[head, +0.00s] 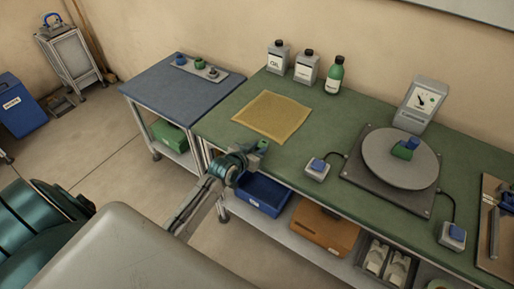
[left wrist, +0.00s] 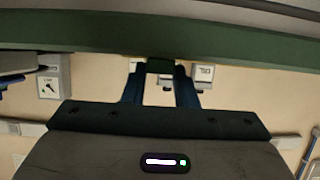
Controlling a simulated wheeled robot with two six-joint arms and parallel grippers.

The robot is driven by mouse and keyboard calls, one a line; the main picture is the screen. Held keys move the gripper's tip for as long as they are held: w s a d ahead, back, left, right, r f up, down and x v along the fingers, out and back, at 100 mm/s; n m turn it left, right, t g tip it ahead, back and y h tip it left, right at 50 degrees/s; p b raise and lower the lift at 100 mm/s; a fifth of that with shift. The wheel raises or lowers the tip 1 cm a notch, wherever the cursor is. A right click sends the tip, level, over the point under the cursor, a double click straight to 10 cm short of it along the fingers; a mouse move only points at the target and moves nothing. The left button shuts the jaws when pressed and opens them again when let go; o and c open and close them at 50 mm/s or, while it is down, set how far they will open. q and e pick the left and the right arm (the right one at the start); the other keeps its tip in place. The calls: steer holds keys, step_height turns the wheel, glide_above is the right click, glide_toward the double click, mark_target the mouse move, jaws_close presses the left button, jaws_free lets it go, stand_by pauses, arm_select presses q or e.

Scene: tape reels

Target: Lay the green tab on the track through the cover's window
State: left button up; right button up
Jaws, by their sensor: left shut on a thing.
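My left gripper (head: 261,147) is over the near edge of the green bench, left of its middle. It is shut on a small dark green piece, taken to be the green tab (left wrist: 160,66), which sits between the two blue fingers in the left wrist view. A grey round disc (head: 384,165) on a dark square base carries a small green and blue block (head: 405,148). The gripper is well left of the disc and apart from it. I cannot make out a cover window or track. My right gripper is not in view.
A yellow mat (head: 272,115) lies beyond the gripper on the green bench (head: 320,128). Bottles stand at the back. Blue-topped switch boxes (head: 317,168) and (head: 453,236) flank the disc. A blue cart (head: 165,92) with a small tray of parts stands left.

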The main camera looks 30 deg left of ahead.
arm_select(q)
steer(key=shift+f, duration=0.15)
steer(key=o, duration=0.9)
steer(key=shift+o, duration=0.2)
steer(key=shift+r, duration=0.3)
steer(key=b+v, duration=0.1)
steer(key=v, duration=1.1)
steer(key=shift+b, duration=0.3)
steer(key=shift+f, duration=0.2)
